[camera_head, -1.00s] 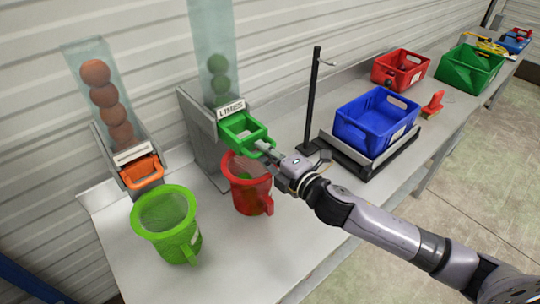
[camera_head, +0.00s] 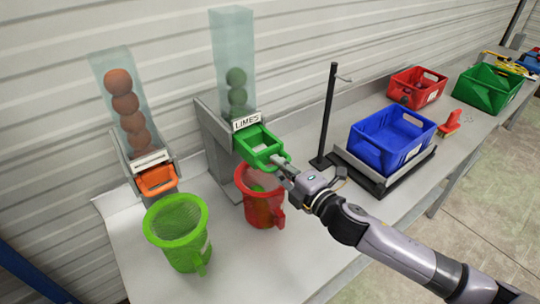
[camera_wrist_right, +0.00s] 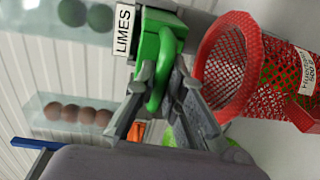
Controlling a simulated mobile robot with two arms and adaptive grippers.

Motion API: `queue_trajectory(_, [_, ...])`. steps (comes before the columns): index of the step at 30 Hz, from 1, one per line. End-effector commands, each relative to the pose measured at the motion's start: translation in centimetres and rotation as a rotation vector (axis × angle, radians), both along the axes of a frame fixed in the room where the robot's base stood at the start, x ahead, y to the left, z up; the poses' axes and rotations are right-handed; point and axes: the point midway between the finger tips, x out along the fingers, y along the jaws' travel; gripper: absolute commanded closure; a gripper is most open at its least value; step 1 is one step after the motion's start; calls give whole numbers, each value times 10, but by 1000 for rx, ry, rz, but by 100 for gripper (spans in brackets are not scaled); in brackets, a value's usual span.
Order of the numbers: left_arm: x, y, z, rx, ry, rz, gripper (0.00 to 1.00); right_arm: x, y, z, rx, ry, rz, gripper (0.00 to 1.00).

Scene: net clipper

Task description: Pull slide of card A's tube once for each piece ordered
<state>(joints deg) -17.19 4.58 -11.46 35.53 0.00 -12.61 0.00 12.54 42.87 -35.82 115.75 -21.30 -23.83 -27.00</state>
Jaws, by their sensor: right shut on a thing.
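The tube with the LIMES label (camera_head: 247,122) holds green limes (camera_head: 237,78) stacked in its clear column. Its green slide (camera_head: 262,149) sticks out at the front, above a red net bucket (camera_head: 264,208). My right gripper (camera_head: 284,166) is shut on the green slide's handle, which also shows between the fingers in the wrist view (camera_wrist_right: 160,75). Something green shows inside the red net in the wrist view. The other tube (camera_head: 124,104) holds orange-brown balls and has an orange slide (camera_head: 157,180). No order card is readable. My left gripper is out of view.
A green net bucket (camera_head: 177,226) stands below the orange slide. A black post (camera_head: 328,115) stands right of the lime tube. A blue crate (camera_head: 393,140) on a black-edged stand, a red crate (camera_head: 416,89) and a green crate (camera_head: 488,89) line the bench further right.

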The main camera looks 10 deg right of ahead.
Motion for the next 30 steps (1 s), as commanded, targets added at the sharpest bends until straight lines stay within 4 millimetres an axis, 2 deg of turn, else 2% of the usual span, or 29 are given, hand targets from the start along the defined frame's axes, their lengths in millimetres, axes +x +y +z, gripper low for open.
queue_trajectory(30, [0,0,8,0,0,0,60,67,26,-4,-2,8,-6,100])
